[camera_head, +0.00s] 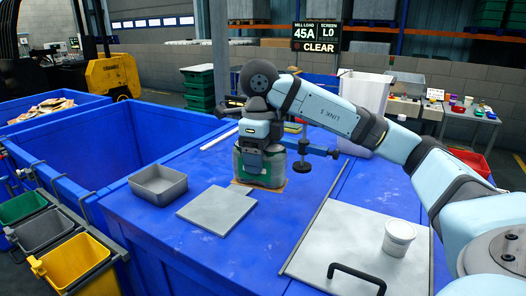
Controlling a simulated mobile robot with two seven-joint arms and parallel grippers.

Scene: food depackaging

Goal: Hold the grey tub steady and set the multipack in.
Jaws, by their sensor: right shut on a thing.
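The grey tub (158,186) is a shallow, open, empty-looking tray on the blue table, left of the middle. The multipack (273,173) looks grey and green and stands upright at the table's middle, over a thin tan piece. My right gripper (256,161) points down from above and is shut on the multipack. The gripper hides part of the pack, and I cannot tell whether its base is lifted. The pack is to the right of the tub and apart from it. I see no left gripper at the tub.
A flat grey plate (217,208) lies between tub and multipack. A white lidded pot (399,238) stands on a pale board (335,237) with a black handle at the right. A deep blue bin (88,190) adjoins the table's left side. Green, grey and yellow bins stand at front left.

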